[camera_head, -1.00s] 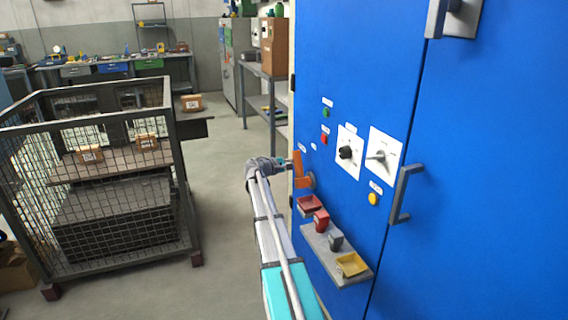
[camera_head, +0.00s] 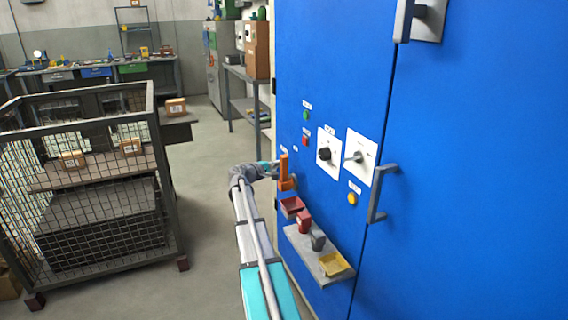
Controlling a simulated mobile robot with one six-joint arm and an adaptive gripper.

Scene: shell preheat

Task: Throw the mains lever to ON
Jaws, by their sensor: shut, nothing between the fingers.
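An orange lever (camera_head: 284,168) stands out from the blue cabinet's left part, its grip pointing up from a round orange base. I take it for the mains lever. My gripper (camera_head: 272,168) is shut and empty at the lever's left side. The fingertips are partly hidden by the lever, and I cannot tell whether they touch it. The small labels near the lever are too small to read.
The blue cabinet (camera_head: 450,200) carries a black rotary knob (camera_head: 324,154), a grey rotary switch (camera_head: 354,157), a door handle (camera_head: 381,192) and a small shelf (camera_head: 305,250) of coloured bins. A mesh cage (camera_head: 90,215) stands left.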

